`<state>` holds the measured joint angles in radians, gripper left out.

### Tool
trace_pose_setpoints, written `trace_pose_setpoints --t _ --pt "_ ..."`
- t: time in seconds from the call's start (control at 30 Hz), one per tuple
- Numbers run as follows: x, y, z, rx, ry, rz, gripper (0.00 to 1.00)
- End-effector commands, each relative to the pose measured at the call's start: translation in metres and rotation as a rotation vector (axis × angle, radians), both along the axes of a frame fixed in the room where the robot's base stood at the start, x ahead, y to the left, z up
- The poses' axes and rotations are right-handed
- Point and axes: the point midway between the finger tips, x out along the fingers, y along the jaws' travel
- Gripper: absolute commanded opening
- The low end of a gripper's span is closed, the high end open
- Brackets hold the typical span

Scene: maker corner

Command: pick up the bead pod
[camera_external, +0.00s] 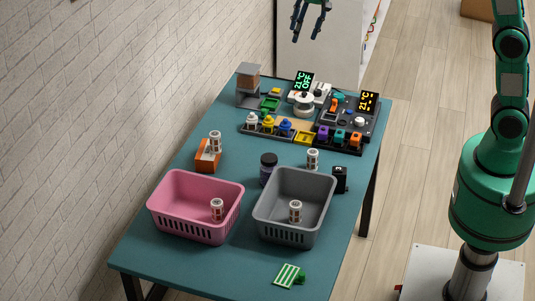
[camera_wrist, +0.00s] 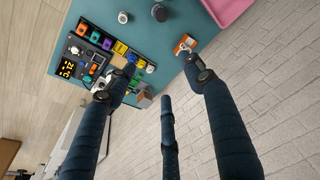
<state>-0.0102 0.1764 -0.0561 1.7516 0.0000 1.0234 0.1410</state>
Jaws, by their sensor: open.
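Several small white cylinders with reddish-brown bands look alike, and I cannot tell which is the bead pod. One pod (camera_external: 215,142) is on or against an orange block (camera_external: 207,160). One pod (camera_external: 313,158) stands on the table behind the grey basket. One pod (camera_external: 217,209) is in the pink basket (camera_external: 160,205), and another pod (camera_external: 295,211) is in the grey basket (camera_external: 268,230). In the wrist view, the orange block (camera_wrist: 180,49) and a white round top (camera_wrist: 123,17) show. My gripper (camera_external: 307,32) is open and empty, high beyond the table's far end; its dark fingers also show in the wrist view (camera_wrist: 162,75).
A dark purple jar (camera_external: 268,169) and a black box (camera_external: 340,179) stand near the grey basket. A crowded bench of tools, coloured bottles and lit displays (camera_external: 368,101) fills the far end. A green striped item (camera_external: 287,276) lies at the front. A brick wall (camera_external: 80,100) runs along the left.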

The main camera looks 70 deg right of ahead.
Motion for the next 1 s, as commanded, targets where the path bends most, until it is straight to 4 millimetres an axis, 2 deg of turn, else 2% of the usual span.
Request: trace_pose_setpoints --t 0.1,0.57,1.0 --pt "0.03 0.001 -0.015 0.002 0.019 -0.009 0.53" --pt "0.132 0.004 -0.086 0.008 0.087 -0.044 0.53" --pt "0.212 0.008 -0.18 0.012 0.151 -0.079 0.53"
